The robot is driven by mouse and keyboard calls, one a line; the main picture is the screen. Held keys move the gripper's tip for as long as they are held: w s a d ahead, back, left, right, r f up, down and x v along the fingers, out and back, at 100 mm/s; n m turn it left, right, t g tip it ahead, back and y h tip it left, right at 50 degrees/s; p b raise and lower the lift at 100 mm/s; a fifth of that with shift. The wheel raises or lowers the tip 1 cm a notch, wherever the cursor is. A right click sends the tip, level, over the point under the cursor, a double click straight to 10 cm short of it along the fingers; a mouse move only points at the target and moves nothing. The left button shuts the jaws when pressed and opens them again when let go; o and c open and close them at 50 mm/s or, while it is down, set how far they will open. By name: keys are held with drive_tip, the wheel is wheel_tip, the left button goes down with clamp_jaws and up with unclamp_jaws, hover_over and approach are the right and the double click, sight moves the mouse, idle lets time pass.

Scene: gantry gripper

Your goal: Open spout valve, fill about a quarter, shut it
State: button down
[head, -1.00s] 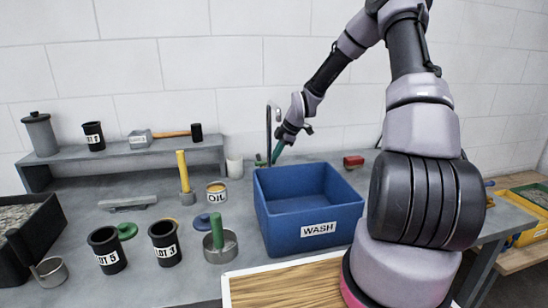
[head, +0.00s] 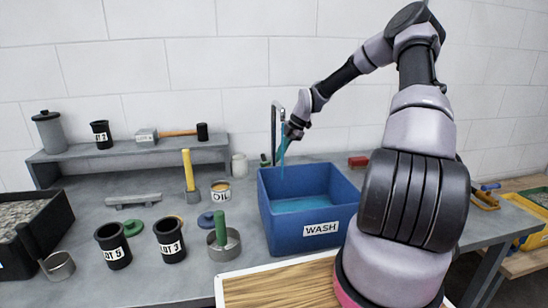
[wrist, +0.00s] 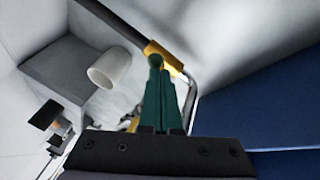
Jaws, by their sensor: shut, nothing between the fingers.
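The blue bin marked WASH (head: 310,237) stands on the bench with light-blue water (head: 300,205) inside, its surface well below the rim. The grey spout (head: 273,128) rises behind the bin, and a thin stream seems to fall beside my fingers. My gripper (head: 283,152) is beside the spout, above the bin's back left part, fingers pointing down. In the wrist view its green fingers (wrist: 157,65) are shut and empty, beside the curved grey pipe (wrist: 191,95) and a yellow fitting (wrist: 165,55). I cannot tell the valve lever's position or whether the fingers touch it.
A white cup (head: 239,166) stands left of the spout. The OIL tin (head: 220,191), black pots (head: 170,240) and a metal pan with a green handle (head: 223,244) stand left of the bin. A red block (head: 358,161) lies behind its right side.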

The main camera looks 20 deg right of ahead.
drive_tip(key=shift+w+a+n+g, duration=0.15)
drive_tip(key=shift+w+n+g, duration=0.35)
drive_tip(key=shift+w+n, duration=0.7)
drive_tip(key=shift+w+a, duration=0.2)
drive_tip(key=shift+w, duration=0.05)
drive_tip(key=shift+w+a, duration=0.1)
drive_tip(key=shift+a, duration=0.15)
idle(1.0)
